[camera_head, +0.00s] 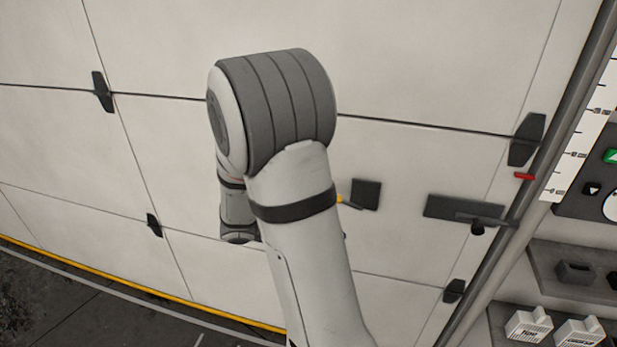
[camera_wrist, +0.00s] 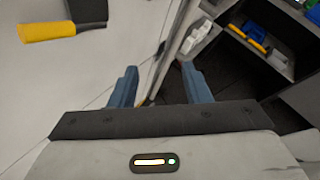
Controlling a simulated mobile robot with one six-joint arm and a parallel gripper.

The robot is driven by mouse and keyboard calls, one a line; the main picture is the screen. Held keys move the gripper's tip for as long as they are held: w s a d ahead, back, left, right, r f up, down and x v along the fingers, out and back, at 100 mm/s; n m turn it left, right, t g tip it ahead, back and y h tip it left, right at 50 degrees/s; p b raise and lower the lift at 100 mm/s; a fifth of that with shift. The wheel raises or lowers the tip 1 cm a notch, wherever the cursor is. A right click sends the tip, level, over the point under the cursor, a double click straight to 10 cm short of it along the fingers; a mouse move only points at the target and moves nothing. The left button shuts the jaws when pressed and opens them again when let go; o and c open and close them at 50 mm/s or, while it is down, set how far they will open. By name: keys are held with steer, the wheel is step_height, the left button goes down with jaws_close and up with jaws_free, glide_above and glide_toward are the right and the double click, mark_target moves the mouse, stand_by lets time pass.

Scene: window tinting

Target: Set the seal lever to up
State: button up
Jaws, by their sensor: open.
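A lever with a yellow grip (camera_head: 340,198) sits on a dark square plate (camera_head: 367,194) on the pale panelled door; I take it for the seal lever. In the head view my arm hides part of it. In the wrist view the yellow grip (camera_wrist: 46,29) is at the upper left, beside a dark plate (camera_wrist: 88,9) cut off by the top edge. My gripper (camera_wrist: 159,72) is open, its blue fingers apart with nothing between them, and it is not touching the lever. My arm mostly hides it in the head view.
A dark bracket (camera_head: 465,208) is on the door right of the lever, near a vertical pole (camera_head: 548,172). Shelves with white boxes (camera_head: 528,324) and a control panel (camera_head: 590,170) stand at the right. The wrist view shows shelves (camera_wrist: 258,56) at upper right.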

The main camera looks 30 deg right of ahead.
steer(key=w+d+f+n+t+h+p, duration=0.2)
steer(key=w+n+t, duration=0.2)
steer(key=w+n, duration=0.25)
steer(key=w+d+f+n+t+h+p, duration=0.1)
steer(key=w+d+f+n+t+h, duration=0.15)
steer(key=w+n, duration=0.4)
steer(key=shift+n+t, duration=0.25)
steer(key=shift+n, duration=0.65)
steer(key=d, duration=0.2)
steer(key=d+p, duration=0.1)
steer(key=d, duration=0.1)
steer(key=d+r+p, duration=0.1)
steer(key=d, duration=0.1)
steer(key=shift+s+d, duration=0.35)
jaws_close()
steer(key=shift+a, duration=0.1)
